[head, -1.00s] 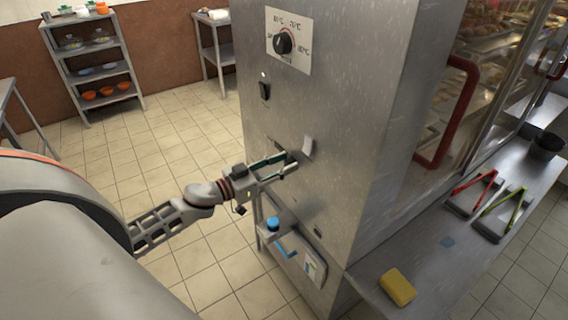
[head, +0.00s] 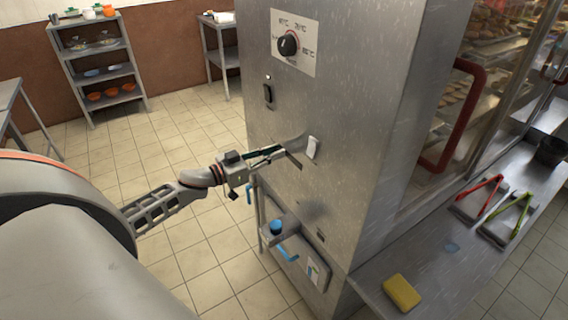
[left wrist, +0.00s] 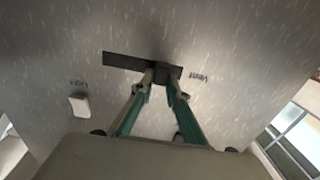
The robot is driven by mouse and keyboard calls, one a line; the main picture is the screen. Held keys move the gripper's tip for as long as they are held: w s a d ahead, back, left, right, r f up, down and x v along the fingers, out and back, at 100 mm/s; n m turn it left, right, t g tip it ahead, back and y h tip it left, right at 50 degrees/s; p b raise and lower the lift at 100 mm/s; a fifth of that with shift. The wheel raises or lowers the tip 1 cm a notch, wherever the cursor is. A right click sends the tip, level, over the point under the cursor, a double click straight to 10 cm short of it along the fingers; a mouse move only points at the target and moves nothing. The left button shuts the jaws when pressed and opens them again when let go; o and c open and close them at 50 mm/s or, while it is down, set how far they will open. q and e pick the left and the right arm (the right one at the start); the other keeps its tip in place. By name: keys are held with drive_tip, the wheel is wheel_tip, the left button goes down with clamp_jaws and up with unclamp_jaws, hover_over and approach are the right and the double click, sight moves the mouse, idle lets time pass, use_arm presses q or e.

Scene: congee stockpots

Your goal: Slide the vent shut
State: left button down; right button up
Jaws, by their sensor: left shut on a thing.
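The vent is a dark slot (left wrist: 125,61) in the steel cabinet side, with a "Vent" label beside it in the left wrist view. A small dark slider tab (left wrist: 162,69) sits toward the slot's right end in that view. My left gripper (left wrist: 160,82) is shut on this tab, with its green-lined fingers on either side. In the head view my left gripper (head: 282,151) reaches the cabinet face from the left and partly hides the tab; the bare part of the slot (head: 294,161) shows to its right. My right gripper is out of view.
A white light switch (head: 311,147) sits close to the slot. A temperature knob (head: 287,43) and black switch (head: 267,94) are above. A counter with tongs (head: 480,197) and a yellow sponge (head: 402,292) is at right.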

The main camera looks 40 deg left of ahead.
use_arm(q)
drive_tip(key=shift+w+a+r, duration=0.1)
drive_tip(key=shift+w+a, duration=0.1)
drive_tip(key=shift+a, duration=0.3)
drive_tip(key=shift+w+a, duration=0.15)
drive_tip(key=shift+a, duration=0.3)
drive_tip(key=c, duration=2)
unclamp_jaws()
drive_tip(key=shift+o, duration=0.2)
drive_tip(key=shift+s+a, duration=0.1)
drive_tip(key=shift+s, duration=0.25)
drive_tip(key=v, duration=1.1)
drive_tip(key=shift+s, duration=0.1)
